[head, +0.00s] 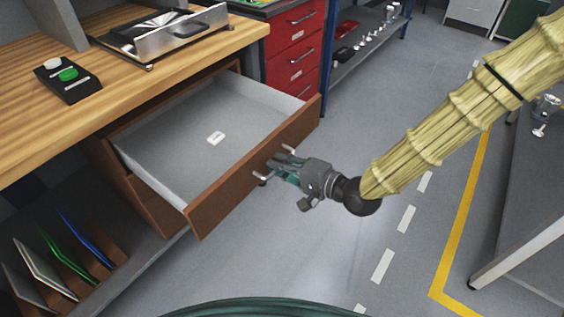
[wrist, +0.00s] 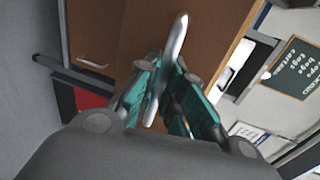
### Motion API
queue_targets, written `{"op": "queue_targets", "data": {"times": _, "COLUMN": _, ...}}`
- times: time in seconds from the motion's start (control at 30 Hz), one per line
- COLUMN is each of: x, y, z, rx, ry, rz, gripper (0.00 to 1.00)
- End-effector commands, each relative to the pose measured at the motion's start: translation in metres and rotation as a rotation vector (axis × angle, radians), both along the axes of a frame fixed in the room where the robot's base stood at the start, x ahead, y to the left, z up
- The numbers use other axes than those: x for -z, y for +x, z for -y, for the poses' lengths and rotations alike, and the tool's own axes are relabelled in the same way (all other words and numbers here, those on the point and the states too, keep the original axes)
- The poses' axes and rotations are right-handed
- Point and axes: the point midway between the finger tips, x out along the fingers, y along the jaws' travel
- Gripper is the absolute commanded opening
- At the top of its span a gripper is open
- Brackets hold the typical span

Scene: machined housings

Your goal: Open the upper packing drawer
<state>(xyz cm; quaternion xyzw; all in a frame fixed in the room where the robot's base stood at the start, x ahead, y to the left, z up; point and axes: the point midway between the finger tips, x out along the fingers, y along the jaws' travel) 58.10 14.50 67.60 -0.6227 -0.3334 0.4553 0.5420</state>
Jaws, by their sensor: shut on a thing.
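The upper packing drawer (head: 253,166) is pulled well out from under the wooden bench in the head view. It has a brown front and a pale grey inside with a small white item (head: 215,138) on its floor. My gripper (head: 275,170) is at the drawer front, shut on the metal bar handle (wrist: 173,55). In the wrist view the fingers (wrist: 160,95) close around the handle, which crosses between them against the brown front (wrist: 115,35). The fingers partly hide the handle in the head view.
A wooden bench top (head: 130,95) carries a button box (head: 67,80) and a metal fixture (head: 165,35). A red drawer cabinet (head: 292,50) and a blue-framed shelf (head: 355,45) stand behind. A grey table (head: 530,150) is at right. Floor between is clear.

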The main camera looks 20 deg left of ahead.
Motion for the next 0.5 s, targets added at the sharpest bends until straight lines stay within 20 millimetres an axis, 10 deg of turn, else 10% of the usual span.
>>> {"op": "queue_targets", "data": {"times": 0.1, "x": 0.0003, "y": -0.0006, "z": 0.0001, "rx": -0.001, "ry": 0.000, "rz": 0.000, "gripper": 0.00}}
{"op": "queue_targets", "data": {"times": 0.23, "x": 0.0002, "y": -0.0002, "z": 0.0011, "rx": 0.001, "ry": 0.000, "rz": -0.001, "gripper": 0.29}}
{"op": "queue_targets", "data": {"times": 0.5, "x": 0.0002, "y": 0.0001, "z": 0.0012, "rx": 0.002, "ry": 0.000, "rz": -0.001, "gripper": 0.31}}
